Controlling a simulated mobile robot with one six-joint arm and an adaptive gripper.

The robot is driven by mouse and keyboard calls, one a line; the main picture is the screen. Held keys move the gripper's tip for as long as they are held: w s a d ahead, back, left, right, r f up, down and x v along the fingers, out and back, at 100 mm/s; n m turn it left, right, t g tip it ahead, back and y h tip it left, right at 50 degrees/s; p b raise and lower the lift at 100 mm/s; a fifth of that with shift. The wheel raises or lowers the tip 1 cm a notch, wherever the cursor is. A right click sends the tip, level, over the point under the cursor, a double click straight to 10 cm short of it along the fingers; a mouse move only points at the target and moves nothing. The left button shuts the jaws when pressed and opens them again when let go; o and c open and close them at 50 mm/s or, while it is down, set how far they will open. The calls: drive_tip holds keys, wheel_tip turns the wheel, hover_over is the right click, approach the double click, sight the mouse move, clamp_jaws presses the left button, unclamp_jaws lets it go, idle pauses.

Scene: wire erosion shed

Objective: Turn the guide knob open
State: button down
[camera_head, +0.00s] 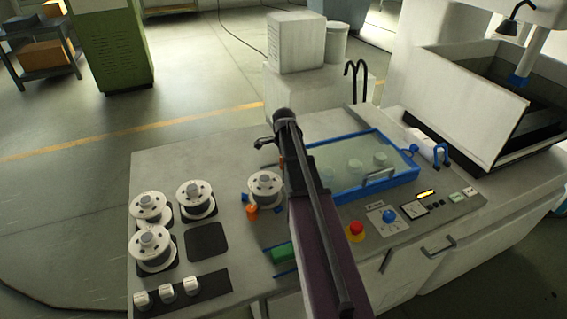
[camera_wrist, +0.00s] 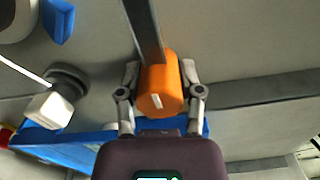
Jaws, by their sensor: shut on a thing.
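The guide knob (camera_wrist: 166,84) is an orange cylinder with a short white mark on its face, in the middle of the wrist view. My gripper (camera_wrist: 160,74) has one finger on each side of it and is shut on it. The white mark runs nearly straight up and down in that view, tilted slightly. A dark bar hides part of the knob's upper side.
Several white wire spools (camera_head: 196,197) stand on the grey bench. A blue-framed tray (camera_head: 345,195) with a clear lid lies right of my arm. A red stop button (camera_head: 355,229) and a blue knob (camera_head: 389,215) sit on the front panel. A dark square pad (camera_head: 207,242) is empty.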

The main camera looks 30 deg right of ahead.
drive_tip(key=shift+w, duration=0.1)
drive_tip(key=c, duration=0.5)
unclamp_jaws()
drive_tip(key=shift+c, duration=0.2)
wheel_tip(320, 180, up, 9)
drive_tip(key=p, duration=0.9)
drive_tip(key=shift+r, duration=0.15)
drive_tip(key=shift+r+p, duration=0.2)
drive_tip(key=shift+p, duration=0.1)
